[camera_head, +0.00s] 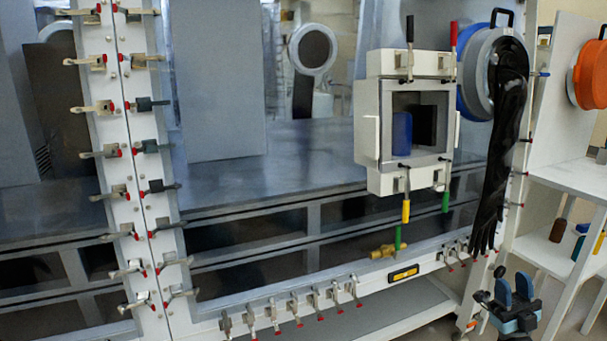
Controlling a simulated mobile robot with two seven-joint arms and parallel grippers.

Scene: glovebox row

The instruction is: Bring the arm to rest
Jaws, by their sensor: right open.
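My right gripper (514,288) shows at the lower right, with two blue fingers standing apart and nothing between them. It is in front of the lower right end of the glovebox frame, below the hanging black glove (506,110). It appears clear of the glovebox, though its exact distance from the frame is hard to tell. My left gripper is not in view.
A white transfer box (372,135) with a blue cylinder (401,134) inside projects from the glovebox window. Clamps line the upright post (129,190) and lower rail. White shelving (570,178) stands at right, with an orange round port cover (592,75) above.

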